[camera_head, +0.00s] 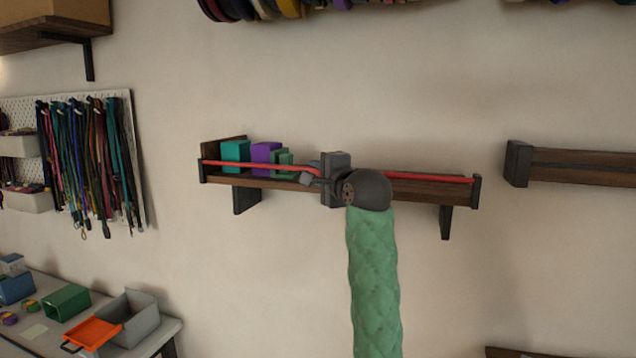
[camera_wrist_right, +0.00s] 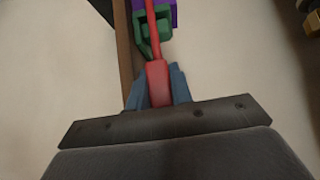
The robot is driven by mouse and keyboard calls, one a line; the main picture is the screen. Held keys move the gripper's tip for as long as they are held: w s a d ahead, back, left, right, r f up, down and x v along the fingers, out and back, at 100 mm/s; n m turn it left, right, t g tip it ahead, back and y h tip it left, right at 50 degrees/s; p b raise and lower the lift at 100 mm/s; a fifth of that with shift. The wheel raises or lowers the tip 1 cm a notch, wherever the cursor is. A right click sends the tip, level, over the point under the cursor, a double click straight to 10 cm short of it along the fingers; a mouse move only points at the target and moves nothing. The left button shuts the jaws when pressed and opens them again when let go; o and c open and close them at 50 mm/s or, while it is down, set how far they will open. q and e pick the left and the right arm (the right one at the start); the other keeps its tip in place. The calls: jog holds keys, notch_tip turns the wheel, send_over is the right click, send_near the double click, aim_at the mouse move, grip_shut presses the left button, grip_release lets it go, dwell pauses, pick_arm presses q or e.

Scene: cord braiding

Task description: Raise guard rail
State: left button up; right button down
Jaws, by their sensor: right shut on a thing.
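The red guard rail (camera_head: 432,178) runs along the front of a dark wooden wall shelf (camera_head: 225,179), between its two black end brackets. My right gripper (camera_head: 312,174) is at the middle of the rail, with its green-sleeved arm coming up from below. In the right wrist view the blue fingers (camera_wrist_right: 158,92) are shut around a thicker red part of the rail (camera_wrist_right: 157,75). My gripper and wrist hide the rail's middle in the head view. My left gripper is not in view.
Teal (camera_head: 236,152), purple (camera_head: 265,153) and green (camera_head: 283,163) boxes stand on the shelf's left half, close behind the rail. Another shelf (camera_head: 575,165) is at the right. Cords hang on a pegboard (camera_head: 130,110) at left. The wall below the shelf is clear.

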jog(key=c, duration=1.2)
grip_release()
jog(key=shift+c, duration=0.2)
